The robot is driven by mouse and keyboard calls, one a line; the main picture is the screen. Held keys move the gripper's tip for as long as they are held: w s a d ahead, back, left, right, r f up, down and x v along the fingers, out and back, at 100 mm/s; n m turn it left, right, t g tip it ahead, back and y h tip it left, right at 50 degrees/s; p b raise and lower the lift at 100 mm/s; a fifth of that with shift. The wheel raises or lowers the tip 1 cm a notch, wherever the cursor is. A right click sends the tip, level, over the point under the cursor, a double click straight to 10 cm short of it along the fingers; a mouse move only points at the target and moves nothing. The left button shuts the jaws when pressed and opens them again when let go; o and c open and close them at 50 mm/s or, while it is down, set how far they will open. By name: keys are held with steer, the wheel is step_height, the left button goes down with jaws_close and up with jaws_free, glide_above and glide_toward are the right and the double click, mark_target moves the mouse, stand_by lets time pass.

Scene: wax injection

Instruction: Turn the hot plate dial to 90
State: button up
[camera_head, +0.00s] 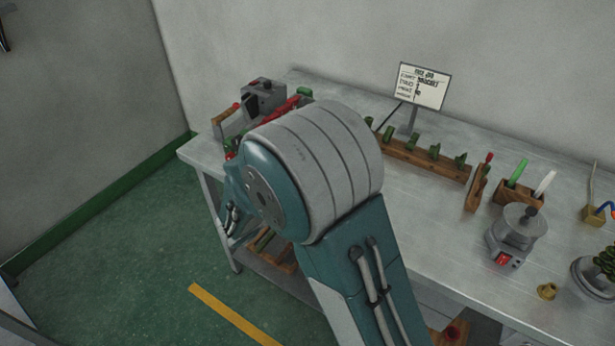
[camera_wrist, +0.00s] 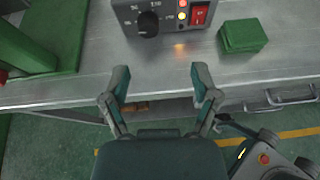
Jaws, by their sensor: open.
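A dark grey control box (camera_wrist: 170,12) stands on the metal table at the top of the wrist view, partly cut off. Its front has a black round dial (camera_wrist: 148,24) with small white numbers around it; the exact setting is too small to read surely. To the dial's right are small lit lamps (camera_wrist: 182,10) and a red switch (camera_wrist: 199,14). My gripper (camera_wrist: 159,82) is open and empty. Its two fingers point toward the box, apart from the dial and below it in the picture. In the head view my arm hides the gripper.
A green block (camera_wrist: 242,36) lies right of the box. A green object (camera_wrist: 22,45) stands at the left. In the head view, a sign (camera_head: 422,86), a wooden rack (camera_head: 425,162) and a small grey pot device (camera_head: 517,235) stand on the table (camera_head: 420,245).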

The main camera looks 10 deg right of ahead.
steer(key=shift+n, duration=0.5)
steer(key=x, duration=0.3)
steer(key=a+x, duration=0.1)
steer(key=x, duration=0.3)
steer(key=w+x, duration=0.1)
steer(key=x, duration=0.2)
steer(key=shift+w+f, duration=0.3)
steer(key=shift+f, duration=0.1)
steer(key=shift+t, duration=0.3)
jaws_close()
